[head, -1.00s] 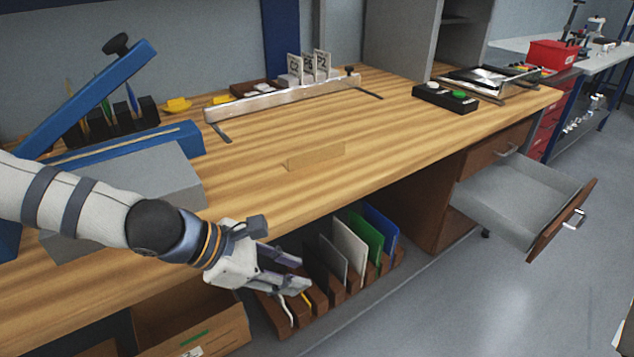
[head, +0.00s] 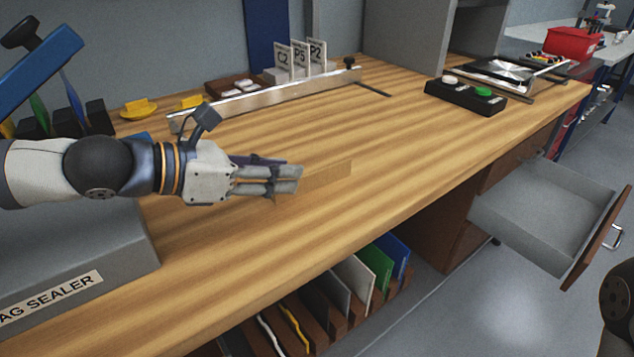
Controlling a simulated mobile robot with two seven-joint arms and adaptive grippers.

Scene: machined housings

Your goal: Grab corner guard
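A flat tan piece (head: 328,180), which looks like the corner guard, lies on the wooden bench top. It nearly matches the wood in colour, and its left end is hidden behind my fingers. My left gripper (head: 299,180) reaches in from the left above the bench, with its fingertips over or beside that left end. I cannot tell whether they touch it. The fingers appear close together from this side, so their opening is unclear. My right gripper is out of view; only a dark part of my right arm shows at the lower right edge.
A grey bag sealer (head: 75,265) stands at the left under my arm. A metal rail (head: 270,96) lies behind, with white cards beyond it. A black button box (head: 466,97) sits at the back right. An open drawer (head: 545,215) juts out at right.

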